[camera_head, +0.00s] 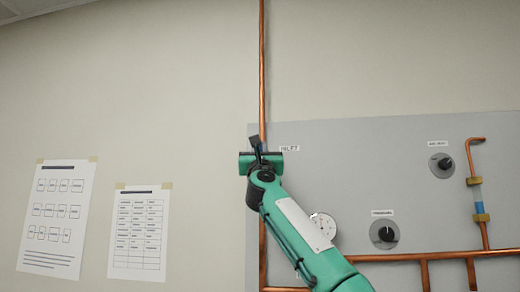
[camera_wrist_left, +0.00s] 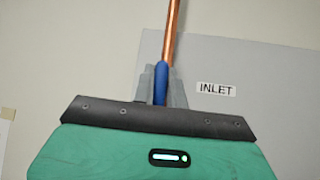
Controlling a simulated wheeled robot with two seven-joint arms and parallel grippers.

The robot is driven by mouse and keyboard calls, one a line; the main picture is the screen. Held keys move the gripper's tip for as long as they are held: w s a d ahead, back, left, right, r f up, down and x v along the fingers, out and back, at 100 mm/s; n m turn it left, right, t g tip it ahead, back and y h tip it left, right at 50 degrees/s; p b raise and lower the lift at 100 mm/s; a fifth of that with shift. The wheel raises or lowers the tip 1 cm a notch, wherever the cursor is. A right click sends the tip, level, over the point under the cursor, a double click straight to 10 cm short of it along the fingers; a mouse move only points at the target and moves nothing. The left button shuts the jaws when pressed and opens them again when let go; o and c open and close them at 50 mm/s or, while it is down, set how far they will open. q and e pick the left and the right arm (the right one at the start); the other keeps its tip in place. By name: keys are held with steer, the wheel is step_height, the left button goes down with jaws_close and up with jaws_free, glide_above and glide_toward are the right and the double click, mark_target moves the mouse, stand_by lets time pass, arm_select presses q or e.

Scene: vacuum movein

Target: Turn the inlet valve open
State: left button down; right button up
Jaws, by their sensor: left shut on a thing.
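The inlet valve's blue handle (camera_wrist_left: 161,83) stands upright between the fingers of my left gripper (camera_wrist_left: 162,90) in the left wrist view, in front of the copper pipe. In the head view my left gripper (camera_head: 258,150) is at the vertical copper pipe (camera_head: 262,70), beside the INLET label (camera_head: 290,148). The gripper is shut on the handle. The label also shows in the left wrist view (camera_wrist_left: 215,89), right of the handle. My arm and gripper hide the valve body. My right gripper is in neither view.
The grey panel (camera_head: 350,150) carries two black knobs, the upper right knob (camera_head: 444,163) and the lower knob (camera_head: 385,234). A round gauge (camera_head: 323,226) is partly behind my arm. Horizontal copper pipes (camera_head: 440,255) run along the bottom. Two paper sheets (camera_head: 57,215) hang at left.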

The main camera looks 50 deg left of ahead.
arm_select(q)
steer(key=c, duration=1.4)
jaws_free()
steer(key=shift+a, duration=0.1)
steer(key=shift+c, duration=0.2)
steer(key=b+v, duration=0.7)
steer(key=v, duration=0.7)
steer(key=shift+w, duration=0.1)
steer(key=shift+f, duration=0.1)
